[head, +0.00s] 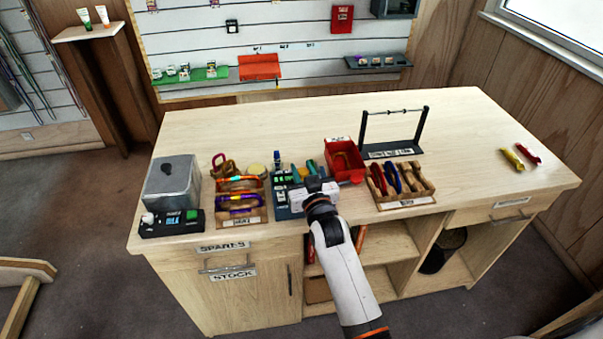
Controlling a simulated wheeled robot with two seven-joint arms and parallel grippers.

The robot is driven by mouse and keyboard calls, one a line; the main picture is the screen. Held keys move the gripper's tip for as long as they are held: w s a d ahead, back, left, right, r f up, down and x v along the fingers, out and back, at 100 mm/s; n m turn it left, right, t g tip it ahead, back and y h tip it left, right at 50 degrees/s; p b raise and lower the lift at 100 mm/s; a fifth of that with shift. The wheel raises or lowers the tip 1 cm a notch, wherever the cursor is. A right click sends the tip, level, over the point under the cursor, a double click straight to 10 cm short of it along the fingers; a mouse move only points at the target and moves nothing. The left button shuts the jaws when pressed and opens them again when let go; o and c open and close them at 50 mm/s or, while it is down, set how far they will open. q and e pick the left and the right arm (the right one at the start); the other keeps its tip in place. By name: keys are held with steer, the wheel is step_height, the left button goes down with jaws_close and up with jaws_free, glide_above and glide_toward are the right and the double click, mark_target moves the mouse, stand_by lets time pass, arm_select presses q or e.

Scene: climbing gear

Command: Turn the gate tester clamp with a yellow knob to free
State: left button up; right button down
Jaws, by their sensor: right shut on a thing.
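The gate tester (283,189) is a blue-grey device with small green lit parts, on the counter near its front edge. My right gripper (308,187) reaches over the tester's right side from the front. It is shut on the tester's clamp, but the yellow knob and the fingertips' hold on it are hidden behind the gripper. How far the clamp is turned cannot be told. My left gripper is not in view.
A wooden tray of carabiners (262,216) stands left of the tester. A red bin (361,171) and a tray of coloured gear (427,190) stand to the right. A grey box (172,181) and a black device (160,229) are at far left. The counter's right side is mostly clear.

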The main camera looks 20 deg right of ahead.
steer(key=c, duration=1.5)
jaws_free()
steer(key=shift+c, duration=0.2)
steer(key=o, duration=0.4)
steer(key=shift+w, duration=0.1)
steer(key=s+b, duration=0.2)
steer(key=s, duration=1)
steer(key=shift+a+b, duration=0.25)
steer(key=shift+b, duration=0.1)
steer(key=shift+c, duration=0.3)
